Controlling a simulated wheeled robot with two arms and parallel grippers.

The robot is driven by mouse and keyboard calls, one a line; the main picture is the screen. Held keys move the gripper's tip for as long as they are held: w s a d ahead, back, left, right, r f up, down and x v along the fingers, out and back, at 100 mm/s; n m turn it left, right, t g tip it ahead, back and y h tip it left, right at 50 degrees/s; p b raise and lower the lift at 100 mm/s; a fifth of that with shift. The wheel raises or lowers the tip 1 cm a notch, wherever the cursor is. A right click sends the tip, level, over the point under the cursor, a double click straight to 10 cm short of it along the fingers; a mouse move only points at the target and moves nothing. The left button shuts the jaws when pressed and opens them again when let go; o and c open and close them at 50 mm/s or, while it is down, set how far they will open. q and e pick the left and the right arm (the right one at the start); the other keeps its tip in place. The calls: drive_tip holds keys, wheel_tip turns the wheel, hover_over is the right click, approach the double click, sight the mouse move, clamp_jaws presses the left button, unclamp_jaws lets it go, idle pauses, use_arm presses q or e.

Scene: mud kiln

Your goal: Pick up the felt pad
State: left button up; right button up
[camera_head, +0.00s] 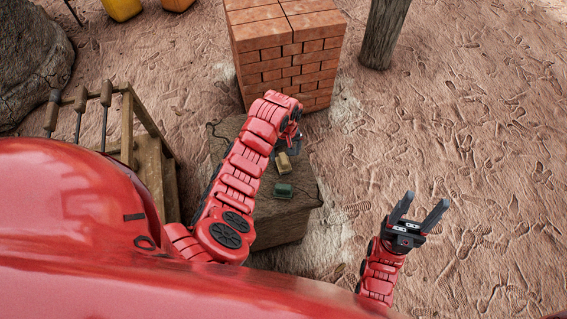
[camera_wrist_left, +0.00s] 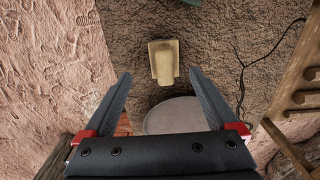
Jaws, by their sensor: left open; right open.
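A grey, round, flat piece (camera_wrist_left: 173,115), which looks like the felt pad, lies on the rough stone block (camera_wrist_left: 225,50) in the left wrist view. Its near edge is hidden by my gripper body. In the head view my left arm covers that spot. My left gripper (camera_wrist_left: 160,73) is open and empty above the block, with the grey piece between its fingers in the picture. In the head view the left gripper (camera_head: 287,143) is partly hidden by its own arm. My right gripper (camera_head: 428,198) is open and empty over the ground at the right.
A beige block (camera_head: 284,163) and a green block (camera_head: 284,190) lie on the stone block. A brick stack (camera_head: 290,55) stands behind it, a wooden frame (camera_head: 150,150) at its left. A wooden post (camera_head: 384,30) stands farther back. The ground at right is clear.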

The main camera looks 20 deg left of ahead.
sight(284, 158)
use_arm(q)
drive_tip(key=shift+s+a+f+p, duration=0.15)
drive_tip(key=shift+f+p, duration=0.05)
drive_tip(key=shift+f, duration=1.35)
drive_tip(key=shift+s+a+f+p, duration=0.1)
drive_tip(key=shift+s+f+p, duration=0.1)
drive_tip(key=shift+f, duration=1.3)
drive_tip(key=shift+w, duration=0.1)
clamp_jaws()
drive_tip(key=shift+r, duration=0.15)
drive_tip(key=shift+w+r, duration=0.1)
drive_tip(key=shift+r, duration=0.35)
wheel_tip(284, 158, up, 9)
drive_tip(key=shift+b, duration=0.35)
drive_tip(key=c, duration=0.7)
unclamp_jaws()
drive_tip(key=c, duration=0.6)
